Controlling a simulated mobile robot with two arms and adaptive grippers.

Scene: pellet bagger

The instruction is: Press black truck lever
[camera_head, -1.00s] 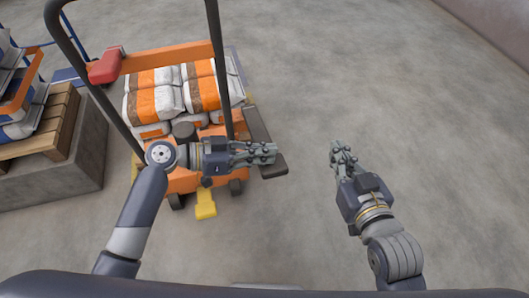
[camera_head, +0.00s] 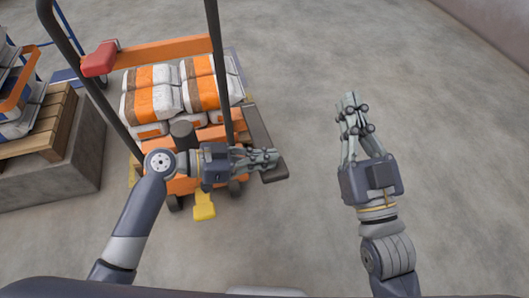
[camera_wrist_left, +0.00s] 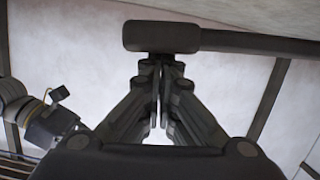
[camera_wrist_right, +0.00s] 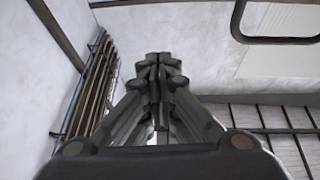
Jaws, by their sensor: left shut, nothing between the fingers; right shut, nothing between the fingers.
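The orange truck (camera_head: 165,52) stands at the left of the head view, with a tall dark handle frame. A black lever (camera_head: 273,174) with a flat end pad sticks out at its right side, partly hidden by my left gripper. In the left wrist view the lever's pad (camera_wrist_left: 160,37) spans the top, right by the fingertips; I cannot tell whether they touch. My left gripper (camera_head: 276,157) is shut and empty, overlapping the lever from above. My right gripper (camera_head: 350,100) is shut and empty over bare floor, right of the truck.
White and orange bags (camera_head: 155,95) lie stacked on the truck. A yellow pedal (camera_head: 204,207) is low at its near side. A wooden pallet (camera_head: 55,125) with bags sits on a concrete block (camera_head: 70,165) at far left. The floor (camera_head: 430,130) to the right is clear.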

